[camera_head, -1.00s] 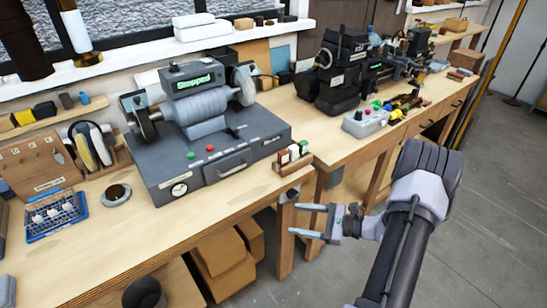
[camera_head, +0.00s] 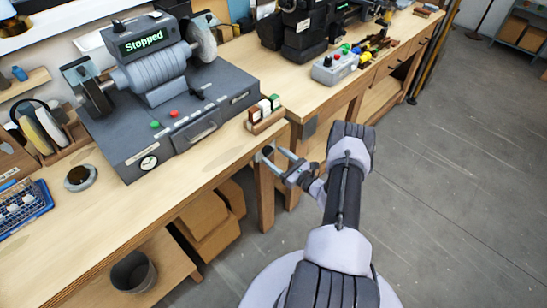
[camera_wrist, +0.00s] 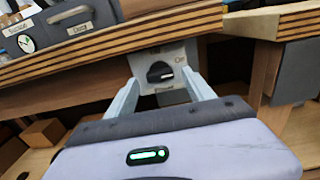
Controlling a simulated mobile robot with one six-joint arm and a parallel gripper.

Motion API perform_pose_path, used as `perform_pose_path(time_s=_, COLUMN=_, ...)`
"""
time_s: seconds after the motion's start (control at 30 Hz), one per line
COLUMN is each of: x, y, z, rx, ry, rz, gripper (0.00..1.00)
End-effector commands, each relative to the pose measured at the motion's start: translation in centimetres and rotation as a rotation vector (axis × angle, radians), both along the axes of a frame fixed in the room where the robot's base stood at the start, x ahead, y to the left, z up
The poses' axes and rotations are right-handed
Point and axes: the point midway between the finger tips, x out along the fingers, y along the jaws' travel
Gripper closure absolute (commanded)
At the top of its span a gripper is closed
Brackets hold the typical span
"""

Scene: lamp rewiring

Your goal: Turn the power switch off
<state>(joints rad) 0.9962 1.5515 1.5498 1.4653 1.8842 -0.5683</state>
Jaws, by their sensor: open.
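The power switch (camera_wrist: 160,72) is a black rotary knob on a light grey plate under the bench's front edge. My gripper (camera_wrist: 161,90) is open and empty, with one finger on each side of the plate's lower part in the wrist view. I cannot tell whether the fingers touch it. In the head view my gripper (camera_head: 273,153) is at the bench corner, and the switch is mostly hidden there.
The wooden bench (camera_head: 215,165) overhangs just above the switch. A grey machine (camera_head: 165,110) on it displays "Stopped". A small rack of colored blocks (camera_head: 264,115) stands at the bench corner. Cardboard boxes (camera_head: 205,220) are below. The floor on the right is clear.

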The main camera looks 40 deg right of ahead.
Motion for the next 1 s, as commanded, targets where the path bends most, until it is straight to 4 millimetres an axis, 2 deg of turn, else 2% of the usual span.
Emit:
perform_pose_path(time_s=0.13, x=1.25, y=0.15, z=-0.02, rx=0.0, ry=0.0, rz=0.001, gripper=0.38)
perform_pose_path(time_s=0.37, x=1.38, y=0.16, z=0.05, rx=0.001, ry=0.0, rz=0.001, gripper=0.38)
perform_pose_path(time_s=0.47, x=1.36, y=0.16, z=0.05, rx=0.001, ry=0.0, rz=0.001, gripper=0.54)
perform_pose_path(time_s=0.7, x=1.34, y=0.16, z=0.03, rx=0.001, ry=0.0, rz=0.001, gripper=1.0)
perform_pose_path(time_s=1.0, x=1.33, y=0.16, z=-0.06, rx=-0.044, ry=-0.002, rz=0.002, gripper=1.0)
